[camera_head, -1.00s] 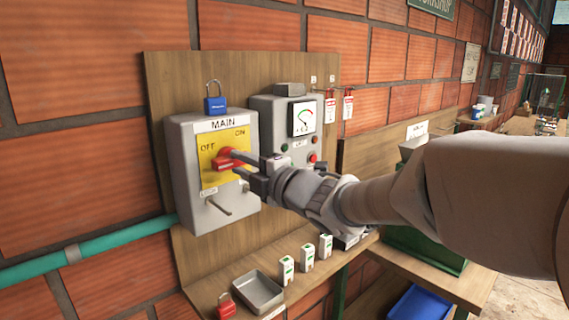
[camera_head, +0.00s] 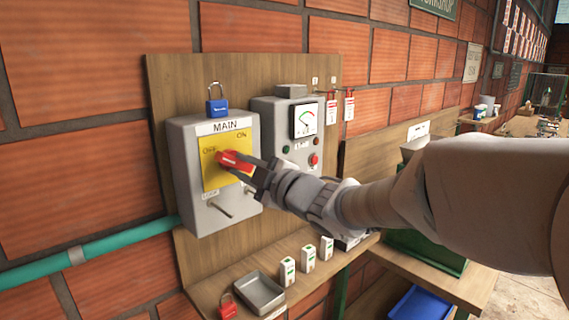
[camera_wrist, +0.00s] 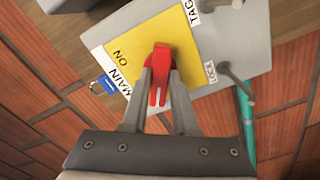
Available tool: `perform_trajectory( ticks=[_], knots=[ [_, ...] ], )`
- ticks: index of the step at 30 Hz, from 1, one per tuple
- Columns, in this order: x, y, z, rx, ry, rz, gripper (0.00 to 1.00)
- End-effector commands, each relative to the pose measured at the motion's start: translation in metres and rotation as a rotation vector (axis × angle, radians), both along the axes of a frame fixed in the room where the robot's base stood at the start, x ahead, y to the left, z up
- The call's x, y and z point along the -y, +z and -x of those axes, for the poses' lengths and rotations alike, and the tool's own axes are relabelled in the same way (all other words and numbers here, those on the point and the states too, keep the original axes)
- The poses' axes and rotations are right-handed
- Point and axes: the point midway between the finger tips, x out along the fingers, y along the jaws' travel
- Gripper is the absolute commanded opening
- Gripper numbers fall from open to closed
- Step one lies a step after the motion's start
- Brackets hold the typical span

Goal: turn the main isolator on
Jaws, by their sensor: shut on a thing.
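The main isolator is a grey box (camera_head: 185,170) on a wooden board, with a yellow plate (camera_head: 211,178) marked OFF at left and ON at right under a MAIN label. Its red handle (camera_head: 236,161) points right and slightly down in the head view. My gripper (camera_head: 259,176) is shut on the red handle. In the wrist view the handle (camera_wrist: 160,75) lies between the two fingers of my gripper (camera_wrist: 160,95), over the yellow plate (camera_wrist: 115,50). The fingers hide part of the handle in the head view.
A blue padlock (camera_head: 216,100) sits on top of the box. A metal peg (camera_head: 221,209) sticks out below the plate. A grey panel with a meter (camera_head: 304,119) stands close at right. A shelf below holds a tray (camera_head: 259,292), a red padlock (camera_head: 227,306) and small white boxes (camera_head: 308,258).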

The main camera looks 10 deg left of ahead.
Motion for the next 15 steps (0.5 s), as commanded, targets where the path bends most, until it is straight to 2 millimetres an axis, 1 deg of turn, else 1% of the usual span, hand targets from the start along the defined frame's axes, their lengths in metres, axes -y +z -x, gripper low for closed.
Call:
perform_trajectory(
  ticks=[15],
  knots=[
    [0.0007,0.0014,-0.0005,-0.375,-0.002,-0.317,0.0]
  ],
)
